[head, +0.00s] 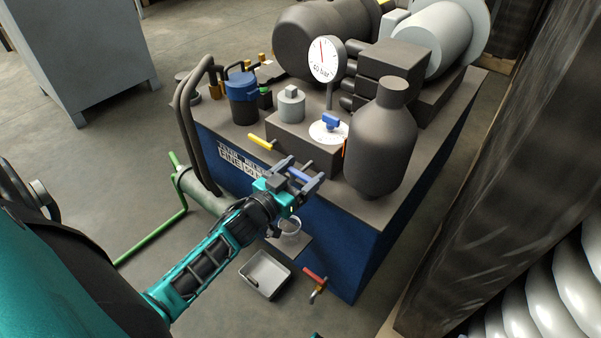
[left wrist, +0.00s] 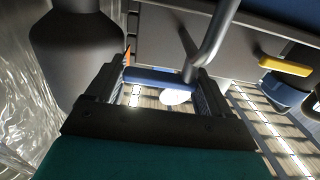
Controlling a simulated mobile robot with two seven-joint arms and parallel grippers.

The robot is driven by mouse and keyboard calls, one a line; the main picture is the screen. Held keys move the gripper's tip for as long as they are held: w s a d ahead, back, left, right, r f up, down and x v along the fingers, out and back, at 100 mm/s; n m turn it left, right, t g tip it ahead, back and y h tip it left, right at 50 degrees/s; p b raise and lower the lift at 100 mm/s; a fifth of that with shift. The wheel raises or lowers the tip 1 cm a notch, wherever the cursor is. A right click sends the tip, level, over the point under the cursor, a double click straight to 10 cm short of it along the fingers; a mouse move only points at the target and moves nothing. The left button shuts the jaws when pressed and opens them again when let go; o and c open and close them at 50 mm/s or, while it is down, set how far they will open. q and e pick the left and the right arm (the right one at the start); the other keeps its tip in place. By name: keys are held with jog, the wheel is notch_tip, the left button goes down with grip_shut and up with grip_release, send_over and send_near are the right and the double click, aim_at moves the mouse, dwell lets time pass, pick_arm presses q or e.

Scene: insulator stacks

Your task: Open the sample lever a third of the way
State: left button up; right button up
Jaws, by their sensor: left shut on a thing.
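A blue lever (head: 299,175) sits at the front of the blue-sided hydraulic unit (head: 336,236), above a clear cup. I take it for the sample lever, though no label on it is readable. My left gripper (head: 303,174) is shut on this lever, with a finger on each side. In the left wrist view the blue lever (left wrist: 158,77) spans the gap between the fingers. The lever's pivot and valve body are mostly hidden by the gripper. My right gripper is not in view.
A yellow lever (head: 260,141) is left of the gripper, and a red lever (head: 315,274) is low on the front. A clear cup (head: 290,230) stands below the gripper, above a pale tray (head: 265,274). A dark vessel (head: 380,140) stands close on the right.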

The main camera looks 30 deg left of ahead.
pick_arm(q)
jog(key=shift+s+r+m+h+p, duration=0.1)
jog(key=shift+r+m+h+p, duration=0.1)
jog(key=shift+m+h+p, duration=0.65)
jog(key=m+h, duration=0.1)
jog(key=g+h, duration=0.1)
jog(key=h, duration=0.1)
jog(key=shift+s+a+f+m+h, duration=0.15)
jog(key=shift+s+m+h, duration=0.1)
jog(key=shift+m, duration=0.1)
jog(key=shift+s+m+g+h, duration=0.15)
jog(key=shift+m+g+h, duration=0.65)
jog(key=shift+h, duration=0.5)
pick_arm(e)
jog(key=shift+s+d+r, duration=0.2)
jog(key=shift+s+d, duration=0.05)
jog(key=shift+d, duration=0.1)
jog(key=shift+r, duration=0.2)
pick_arm(q)
jog(key=o, duration=0.9)
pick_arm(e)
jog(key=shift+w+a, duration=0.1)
pick_arm(q)
jog(key=shift+s, duration=0.1)
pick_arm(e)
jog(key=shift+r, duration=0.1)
